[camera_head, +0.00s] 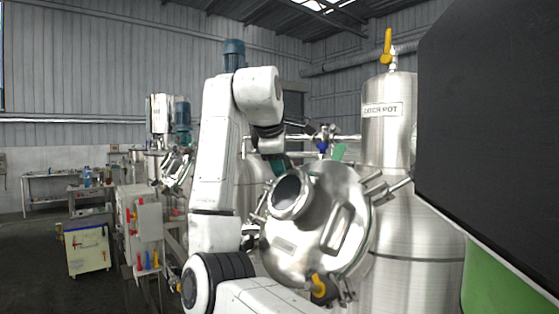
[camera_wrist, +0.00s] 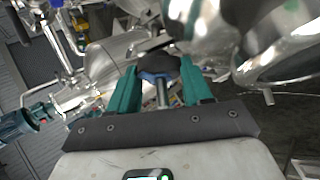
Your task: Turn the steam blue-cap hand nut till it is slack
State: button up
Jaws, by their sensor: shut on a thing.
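In the wrist view, my gripper (camera_wrist: 160,68) has its two teal fingers on either side of a dark knob with a blue part, the blue-cap hand nut (camera_wrist: 158,75). It is shut on this nut. A bright metal stem shows between the fingers, on the near side of the blue part. In the head view, a bit of my gripper (camera_head: 278,166) shows teal below my wrist, behind the tilted steel tank. The nut cannot be made out there, and its steam label is not readable.
A tilted steel vessel with a round port (camera_head: 290,195) stands close in front of my gripper. A tall steel pot with a yellow-handled valve (camera_head: 388,48) stands to the right. A big dark panel (camera_head: 490,120) blocks the right side. Pipework (camera_wrist: 65,100) crowds the wrist view's left.

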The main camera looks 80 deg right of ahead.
jog(key=o, duration=1)
jog(key=shift+o, duration=0.2)
jog(key=b+v, duration=0.2)
jog(key=v, duration=0.8)
jog(key=shift+a+r, duration=0.25)
jog(key=shift+a, duration=0.05)
